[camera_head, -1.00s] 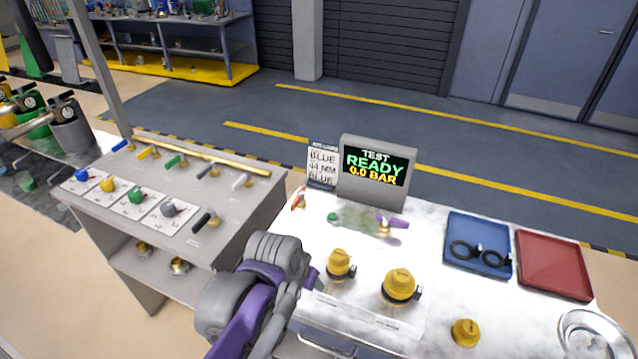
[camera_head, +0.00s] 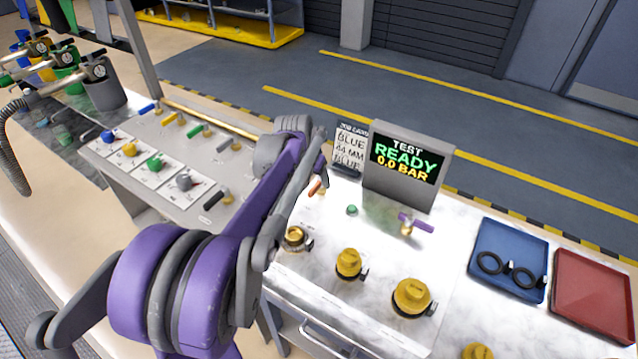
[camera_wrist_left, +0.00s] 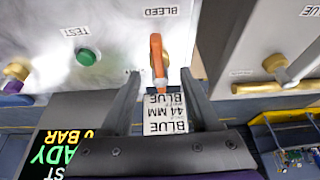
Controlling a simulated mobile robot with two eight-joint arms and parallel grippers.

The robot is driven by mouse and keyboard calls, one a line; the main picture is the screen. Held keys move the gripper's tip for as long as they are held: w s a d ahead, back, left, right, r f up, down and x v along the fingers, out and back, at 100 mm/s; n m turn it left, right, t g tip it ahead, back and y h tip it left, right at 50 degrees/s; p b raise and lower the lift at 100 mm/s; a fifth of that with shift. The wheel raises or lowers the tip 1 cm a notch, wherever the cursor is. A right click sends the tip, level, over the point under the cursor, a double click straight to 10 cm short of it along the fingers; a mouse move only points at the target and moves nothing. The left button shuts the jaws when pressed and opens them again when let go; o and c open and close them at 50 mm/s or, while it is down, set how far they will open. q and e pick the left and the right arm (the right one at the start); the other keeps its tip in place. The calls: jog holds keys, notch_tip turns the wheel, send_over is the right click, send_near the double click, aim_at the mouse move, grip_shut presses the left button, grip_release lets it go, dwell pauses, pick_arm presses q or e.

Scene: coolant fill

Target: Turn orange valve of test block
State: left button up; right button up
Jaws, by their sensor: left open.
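The orange valve handle (camera_head: 314,187) stands at the left back of the white test block (camera_head: 375,240), partly hidden by my left arm. In the left wrist view the orange handle (camera_wrist_left: 157,58) points toward my gripper, beside the label BLEED, on a brass fitting. My left gripper (camera_head: 321,172) is over the valve. In the wrist view the open left gripper (camera_wrist_left: 161,76) has one finger on each side of the handle's end, with a visible gap on both sides. My right gripper is not in view.
A display (camera_head: 405,165) reading TEST READY 0.0 BAR and a job card (camera_head: 347,150) stand close behind the valve. A green button (camera_head: 352,210) and purple valve (camera_head: 416,223) are to the right. Yellow caps (camera_head: 412,297) line the front. A blue tray (camera_head: 508,262) lies farther right.

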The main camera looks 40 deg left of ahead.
aim_at(318, 182)
pick_arm(q)
jog(key=shift+x, duration=1.75)
grip_shut()
